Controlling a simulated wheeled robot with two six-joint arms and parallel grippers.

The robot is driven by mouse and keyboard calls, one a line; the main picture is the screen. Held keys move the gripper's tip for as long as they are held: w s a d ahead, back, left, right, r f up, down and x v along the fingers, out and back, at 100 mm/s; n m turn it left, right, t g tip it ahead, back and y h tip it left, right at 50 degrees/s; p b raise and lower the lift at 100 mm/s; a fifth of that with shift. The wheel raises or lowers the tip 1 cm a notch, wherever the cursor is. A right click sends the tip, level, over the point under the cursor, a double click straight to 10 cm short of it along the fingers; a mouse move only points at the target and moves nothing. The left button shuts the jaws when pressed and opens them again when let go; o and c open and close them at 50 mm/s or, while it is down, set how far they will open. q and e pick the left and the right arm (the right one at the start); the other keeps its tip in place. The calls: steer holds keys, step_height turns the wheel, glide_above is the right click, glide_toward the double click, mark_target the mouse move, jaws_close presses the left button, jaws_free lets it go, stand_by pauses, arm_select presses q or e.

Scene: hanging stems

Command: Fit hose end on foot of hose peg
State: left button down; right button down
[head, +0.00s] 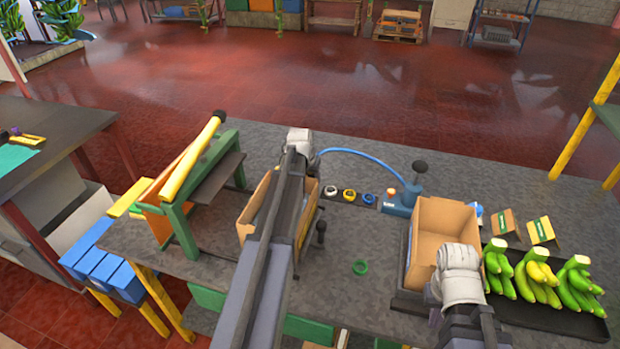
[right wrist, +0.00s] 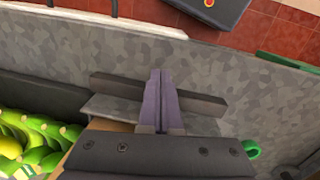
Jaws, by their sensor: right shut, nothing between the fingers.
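A thin blue hose (head: 365,160) arches from a blue fitting (head: 400,201) on the grey table to my left wrist. Its left end is hidden there, and so is my left gripper. A dark upright knob (head: 320,231) stands just right of the left cardboard box; I cannot tell whether it is the hose peg. In the right wrist view my right gripper (right wrist: 160,77) is shut and empty above the grey table. The hose does not show in that view. In the head view my right wrist hangs over the front of the open right box.
The open cardboard box (head: 443,215) and a dark tray (head: 550,318) with green bananas (head: 535,280) are at right. Several coloured rings (head: 349,195) sit in a row. A green ring (head: 360,267) lies mid-table. A green stand (head: 181,220) is at left.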

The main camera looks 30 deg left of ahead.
arm_select(q)
steer(key=shift+f+b, duration=0.5)
arm_select(e)
steer(key=shift+f, duration=0.5)
stand_by(0.3)
arm_select(q)
jaws_free()
stand_by(0.6)
steer(key=shift+r, duration=0.15)
arm_select(e)
steer(key=shift+r, duration=0.15)
stand_by(0.3)
arm_select(q)
steer(key=shift+r+p, duration=1.4)
steer(key=shift+p, duration=0.15)
arm_select(e)
steer(key=shift+r, duration=1.4)
arm_select(q)
steer(key=shift+r, duration=0.1)
arm_select(e)
steer(key=shift+r, duration=0.1)
arm_select(q)
step_height(320, 180, up, 6)
steer(key=p, duration=0.6)
arm_select(e)
step_height(320, 180, up, 6)
steer(key=shift+f, duration=0.1)
